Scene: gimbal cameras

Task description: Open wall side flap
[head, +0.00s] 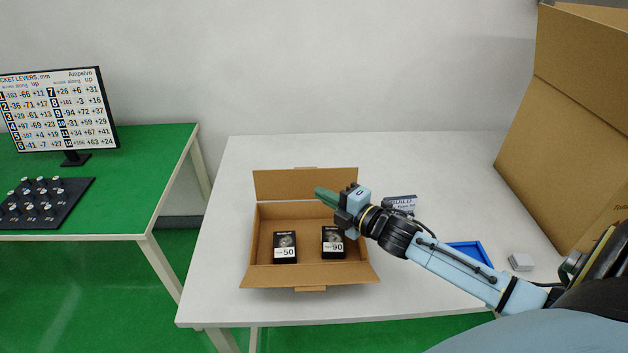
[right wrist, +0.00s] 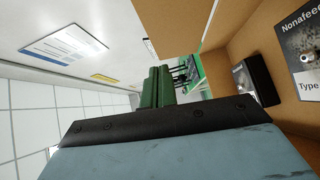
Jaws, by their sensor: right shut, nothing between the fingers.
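An open cardboard box (head: 247,235) stands on the white table. Its wall side flap (head: 285,185) stands up from the far edge, apparently leaning back towards the wall. Its near flap (head: 310,278) is folded outward towards me. My right gripper (head: 322,193) is shut and empty; its green fingers point left and cover part of the wall side flap in the head view. I cannot tell whether they touch it. In the right wrist view the shut fingers (right wrist: 158,88) show beside a cardboard panel (right wrist: 175,25). My left gripper is not in view.
Two black cartons, marked 50 (head: 285,248) and 90 (head: 332,242), stand in the box. The table behind the box is clear. A green table (head: 150,170) stands left.

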